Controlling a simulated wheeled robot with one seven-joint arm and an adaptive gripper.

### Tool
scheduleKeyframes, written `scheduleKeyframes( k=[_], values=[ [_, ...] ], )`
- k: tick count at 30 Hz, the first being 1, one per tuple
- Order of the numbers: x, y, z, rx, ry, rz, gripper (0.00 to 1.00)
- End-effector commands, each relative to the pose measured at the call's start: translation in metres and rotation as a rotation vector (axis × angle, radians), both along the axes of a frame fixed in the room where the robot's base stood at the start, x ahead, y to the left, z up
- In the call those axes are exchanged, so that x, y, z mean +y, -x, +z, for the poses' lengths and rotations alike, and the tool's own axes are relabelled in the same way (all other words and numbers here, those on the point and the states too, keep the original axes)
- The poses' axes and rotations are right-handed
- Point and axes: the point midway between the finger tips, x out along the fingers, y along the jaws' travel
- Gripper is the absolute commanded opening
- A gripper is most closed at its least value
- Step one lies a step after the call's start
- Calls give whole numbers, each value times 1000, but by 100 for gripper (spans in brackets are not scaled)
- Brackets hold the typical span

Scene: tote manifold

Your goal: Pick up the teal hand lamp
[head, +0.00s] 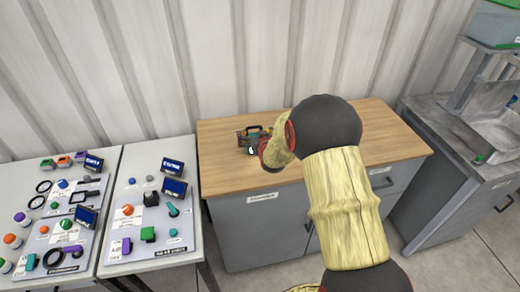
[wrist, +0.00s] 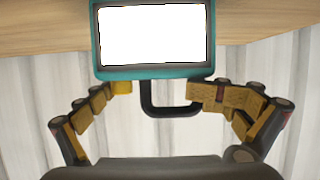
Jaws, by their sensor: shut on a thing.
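The teal hand lamp (wrist: 150,74) has a bright white rectangular face and a dark loop handle. In the wrist view it is at the top centre, with the handle towards my gripper (wrist: 165,93). My fingers are closed on it from both sides at the handle end. In the head view the lamp (head: 252,136) is small and partly hidden by my gripper, at the left part of the wooden worktop. I cannot tell whether it touches the worktop.
The grey cabinet's wooden worktop (head: 225,178) is otherwise bare where it shows; my arm hides part of it. Tables with many small items (head: 145,215) stand to the left. A metal sink unit (head: 490,130) stands to the right. A corrugated wall (head: 220,60) is behind.

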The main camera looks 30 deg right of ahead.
Motion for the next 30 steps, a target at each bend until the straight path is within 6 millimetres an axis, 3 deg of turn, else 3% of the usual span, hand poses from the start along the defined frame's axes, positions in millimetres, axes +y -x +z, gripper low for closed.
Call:
scheduleKeyframes(
  k=[1, 10, 16, 21, 24, 25, 26, 30],
  values=[
    [6, 29, -64, 109, -43, -10, 58],
    [6, 28, -61, 106, -42, -10, 56],
    [6, 28, -48, 107, -42, -9, 56],
    [7, 30, -26, 107, -42, -9, 28],
    [9, 40, -13, 106, -41, -9, 26],
    [10, 44, -9, 105, -41, -9, 22],
    [11, 47, -4, 104, -40, -7, 11],
    [16, 64, 19, 103, -39, -6, 3]
  ],
)
